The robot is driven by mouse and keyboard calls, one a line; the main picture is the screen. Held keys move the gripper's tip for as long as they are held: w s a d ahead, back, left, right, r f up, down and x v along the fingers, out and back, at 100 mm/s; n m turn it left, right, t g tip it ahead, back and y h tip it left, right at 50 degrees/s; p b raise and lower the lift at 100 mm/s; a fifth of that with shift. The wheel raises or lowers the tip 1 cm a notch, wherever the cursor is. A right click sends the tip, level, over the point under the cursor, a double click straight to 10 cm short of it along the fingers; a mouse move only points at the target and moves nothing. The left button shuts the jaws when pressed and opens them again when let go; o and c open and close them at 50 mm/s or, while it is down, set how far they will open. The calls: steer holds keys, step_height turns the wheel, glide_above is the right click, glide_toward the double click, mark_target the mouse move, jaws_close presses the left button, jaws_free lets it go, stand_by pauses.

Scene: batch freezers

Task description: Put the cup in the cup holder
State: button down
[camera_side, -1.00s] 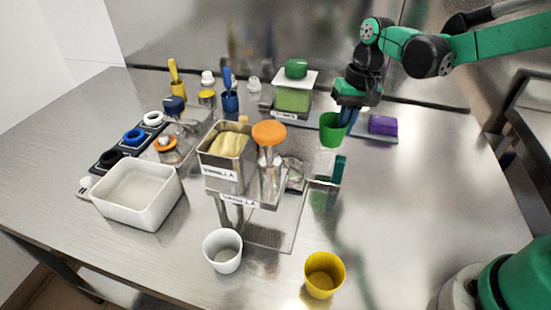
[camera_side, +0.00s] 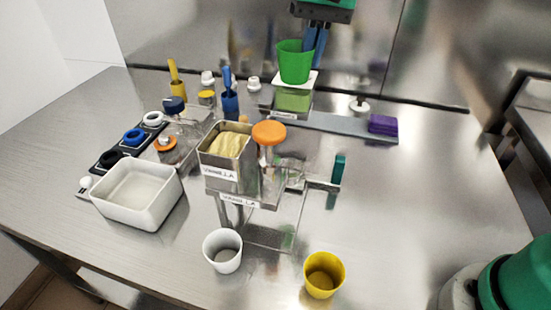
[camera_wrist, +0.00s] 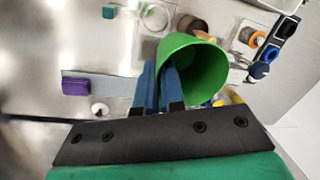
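The green cup (camera_side: 295,62) is held up in the air above the back of the table, mouth up and slightly tilted. My gripper (camera_side: 315,42) has its blue fingers at the cup's right wall and looks shut on it. In the wrist view, the fingers (camera_wrist: 158,85) of my gripper meet the near-left side of the green cup (camera_wrist: 203,75). The cup hides part of what lies beyond it. I cannot tell for sure which fixture is the cup holder; a clear stand (camera_side: 292,230) is under the steel vanilla container (camera_side: 228,160).
A white cup (camera_side: 222,250) and a yellow cup (camera_side: 324,276) stand at the front. A white bin (camera_side: 138,195) is at left. An orange-topped part (camera_side: 268,133) rises beside the vanilla container. A purple block (camera_side: 383,125) sits on the back rail. The table's right side is clear.

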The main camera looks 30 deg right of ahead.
step_height(320, 180, down, 20)
steer(key=shift+a+r, duration=0.15)
steer(key=shift+r, duration=0.1)
stand_by(0.3)
steer(key=c, duration=1.4)
jaws_free()
steer(key=shift+f, duration=0.15)
steer(key=o, duration=0.4)
